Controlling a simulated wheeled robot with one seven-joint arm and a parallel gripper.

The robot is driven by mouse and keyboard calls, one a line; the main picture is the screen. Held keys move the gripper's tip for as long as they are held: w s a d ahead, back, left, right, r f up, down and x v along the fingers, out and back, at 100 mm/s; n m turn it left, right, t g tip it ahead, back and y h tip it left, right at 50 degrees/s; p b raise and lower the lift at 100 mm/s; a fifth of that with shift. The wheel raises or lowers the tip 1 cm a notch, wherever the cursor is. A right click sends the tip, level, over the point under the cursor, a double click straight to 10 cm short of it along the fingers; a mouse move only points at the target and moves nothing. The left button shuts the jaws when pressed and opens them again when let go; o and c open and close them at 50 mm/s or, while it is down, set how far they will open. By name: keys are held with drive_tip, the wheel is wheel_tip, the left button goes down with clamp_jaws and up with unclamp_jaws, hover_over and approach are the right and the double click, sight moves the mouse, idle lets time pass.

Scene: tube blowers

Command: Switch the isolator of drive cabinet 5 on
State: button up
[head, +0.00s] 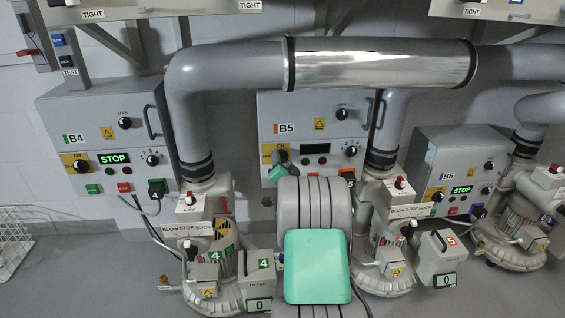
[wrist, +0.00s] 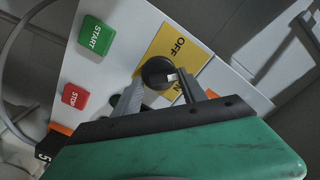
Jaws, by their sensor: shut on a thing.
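Drive cabinet B5 (head: 300,108) hangs on the wall in the middle of the head view. Its display (head: 315,149) is dark. Its isolator is a black round knob (wrist: 156,70) with a white mark, on a yellow plate (wrist: 180,48) lettered OFF and ON in the wrist view. The white mark points to the right in that view, between the two words; its exact setting is hard to tell. My gripper (wrist: 168,92) has its grey fingers on either side of the knob and is shut on it. In the head view my gripper (head: 279,160) partly hides the isolator.
A green START button (wrist: 96,36) and a red STOP button (wrist: 75,96) sit beside the isolator. Cabinets B4 (head: 85,110) and B6 (head: 450,145) flank B5, their displays lit STOP. Blowers and a thick pipe (head: 230,70) crowd around; my arm covers the front centre.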

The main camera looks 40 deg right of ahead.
drive_tip(key=m, duration=0.4)
drive_tip(key=shift+m, duration=0.3)
drive_tip(key=shift+m+p, duration=0.45)
drive_tip(key=shift+m, duration=1.85)
drive_tip(key=shift+d, duration=0.1)
drive_tip(key=o, duration=1.3)
drive_tip(key=shift+f, duration=0.1)
drive_tip(key=shift+o, duration=0.2)
drive_tip(key=p+v, duration=0.2)
drive_tip(key=v, duration=0.6)
drive_tip(key=shift+w, duration=0.1)
